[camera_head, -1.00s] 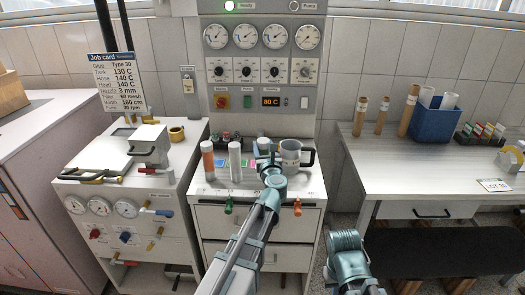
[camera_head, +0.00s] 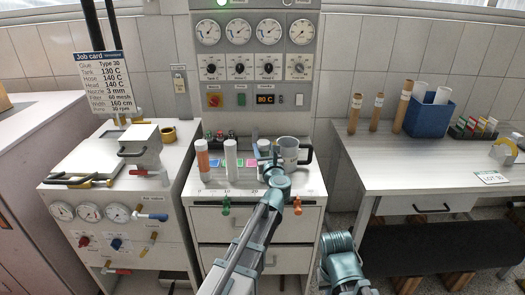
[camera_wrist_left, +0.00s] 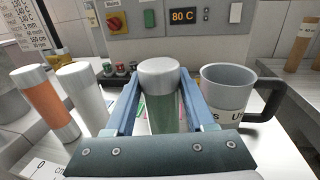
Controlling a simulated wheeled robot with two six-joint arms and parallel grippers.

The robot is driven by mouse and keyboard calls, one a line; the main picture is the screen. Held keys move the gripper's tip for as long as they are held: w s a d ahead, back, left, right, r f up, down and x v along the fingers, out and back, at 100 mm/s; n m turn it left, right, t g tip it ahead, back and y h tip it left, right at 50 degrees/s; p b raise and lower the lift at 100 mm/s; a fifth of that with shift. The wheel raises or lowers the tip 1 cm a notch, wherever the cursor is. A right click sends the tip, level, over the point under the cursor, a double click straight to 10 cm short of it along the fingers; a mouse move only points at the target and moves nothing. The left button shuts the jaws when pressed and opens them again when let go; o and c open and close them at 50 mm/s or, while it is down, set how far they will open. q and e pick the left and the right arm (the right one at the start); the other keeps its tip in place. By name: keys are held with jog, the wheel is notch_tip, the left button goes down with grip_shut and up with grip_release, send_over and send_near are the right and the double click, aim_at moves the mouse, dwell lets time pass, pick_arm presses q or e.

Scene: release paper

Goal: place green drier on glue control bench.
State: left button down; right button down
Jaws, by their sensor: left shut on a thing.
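The green drier (camera_wrist_left: 162,108), a green cylinder with a grey-white cap, stands upright between the fingers of my left gripper (camera_wrist_left: 158,112) in the left wrist view. In the head view my left gripper (camera_head: 268,162) is over the top of the glue control bench (camera_head: 228,188), left of a grey mug, and hides most of the drier. I cannot tell whether the drier's base touches the bench top. My right gripper (camera_head: 342,262) is low in front, right of the bench; its fingers cannot be made out.
An orange-labelled bottle (camera_head: 202,160) and a white bottle (camera_head: 231,160) stand left of the drier. The grey mug (camera_head: 288,154) is close on its right. The gauge panel (camera_head: 254,70) rises behind. A side table (camera_head: 400,180) stands to the right.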

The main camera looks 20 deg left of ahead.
pick_arm(q)
jog(key=shift+f, duration=0.2)
jog(key=shift+c, duration=1.2)
grip_release()
jog(key=shift+r, duration=0.1)
jog(key=shift+s+r, duration=0.1)
jog(key=shift+r, duration=0.05)
jog(key=v, duration=1.2)
